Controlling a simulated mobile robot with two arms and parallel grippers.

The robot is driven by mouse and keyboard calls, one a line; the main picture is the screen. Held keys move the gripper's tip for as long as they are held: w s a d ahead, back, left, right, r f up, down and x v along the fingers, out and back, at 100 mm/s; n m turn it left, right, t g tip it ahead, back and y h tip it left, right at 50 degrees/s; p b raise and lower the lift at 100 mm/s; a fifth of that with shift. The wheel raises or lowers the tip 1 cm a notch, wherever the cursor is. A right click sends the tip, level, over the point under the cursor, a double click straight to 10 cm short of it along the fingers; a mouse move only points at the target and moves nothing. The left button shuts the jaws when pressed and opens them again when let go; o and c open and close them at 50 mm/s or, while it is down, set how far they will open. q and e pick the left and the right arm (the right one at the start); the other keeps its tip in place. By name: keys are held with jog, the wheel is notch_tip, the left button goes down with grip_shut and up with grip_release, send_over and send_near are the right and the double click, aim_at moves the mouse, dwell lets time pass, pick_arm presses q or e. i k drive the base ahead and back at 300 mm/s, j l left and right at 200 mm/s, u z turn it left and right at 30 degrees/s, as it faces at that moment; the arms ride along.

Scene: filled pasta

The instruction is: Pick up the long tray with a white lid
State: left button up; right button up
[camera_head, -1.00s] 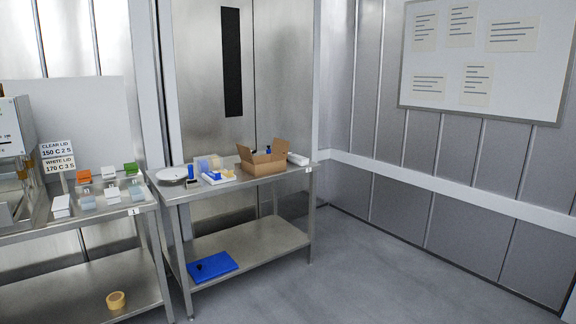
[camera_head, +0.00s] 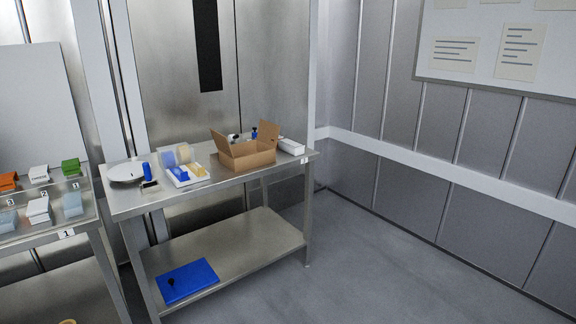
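A long white box-like item (camera_head: 291,146) lies at the right end of the right-hand steel table, behind and beside the open cardboard box; it may be the long tray with a white lid, but it is too small to be sure. Smaller white-topped containers (camera_head: 38,211) stand on the left-hand table among clear, orange and green ones. Neither of my grippers shows in the view.
The right-hand steel table (camera_head: 130,203) also holds a cardboard box (camera_head: 247,155), a round white dish (camera_head: 127,171), a blue bottle (camera_head: 147,172) and a white tray of blue and yellow items. A blue board (camera_head: 187,281) lies on its lower shelf. The floor (camera_head: 350,270) at right is clear.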

aim_at(292, 146)
jog(key=i+l, duration=0.1)
jog(key=i, duration=1.2)
jog(key=i+l, duration=0.1)
jog(key=i, duration=1.25)
